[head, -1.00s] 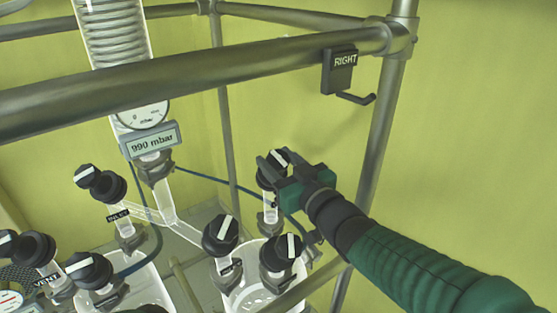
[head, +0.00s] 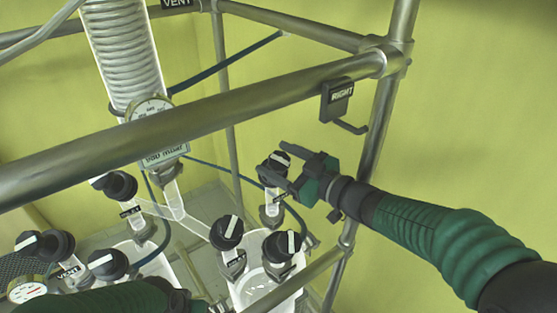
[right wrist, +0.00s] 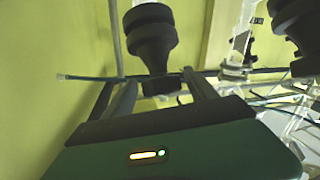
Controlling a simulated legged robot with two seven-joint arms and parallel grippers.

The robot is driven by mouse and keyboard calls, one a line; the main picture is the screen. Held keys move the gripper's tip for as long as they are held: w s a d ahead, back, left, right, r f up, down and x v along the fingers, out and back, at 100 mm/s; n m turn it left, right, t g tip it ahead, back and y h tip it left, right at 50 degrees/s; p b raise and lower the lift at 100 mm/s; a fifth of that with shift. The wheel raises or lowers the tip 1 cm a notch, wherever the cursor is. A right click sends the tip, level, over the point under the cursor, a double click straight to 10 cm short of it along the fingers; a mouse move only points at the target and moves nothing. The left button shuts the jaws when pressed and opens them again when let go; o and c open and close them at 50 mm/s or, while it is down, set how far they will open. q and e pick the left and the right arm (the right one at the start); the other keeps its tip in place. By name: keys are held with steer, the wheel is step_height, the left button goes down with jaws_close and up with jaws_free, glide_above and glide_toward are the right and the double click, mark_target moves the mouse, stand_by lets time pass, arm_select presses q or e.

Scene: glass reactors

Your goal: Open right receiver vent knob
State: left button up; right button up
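A black knob with a white mark (head: 273,161) tops a glass neck at the back of the right receiver (head: 240,293); no label on it is readable. My right gripper (head: 281,162) is open, its two fingers pointing left toward this knob and apart on either side of it.
Two more black knobs (head: 227,232) (head: 282,246) stand in front on the same vessel. A metal frame bar (head: 190,115) crosses above. A RIGHT sign with a hook (head: 337,99) hangs from it. Other knobs, one labelled VENT, stand at left.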

mark_target(279, 155)
step_height(279, 155, up, 3)
steer(key=shift+w+r+b, duration=0.1)
steer(key=shift+r+b, duration=0.1)
steer(key=shift+b, duration=0.6)
steer(key=s+r+p, duration=0.1)
steer(key=s+p, duration=0.1)
steer(key=s, duration=1.4)
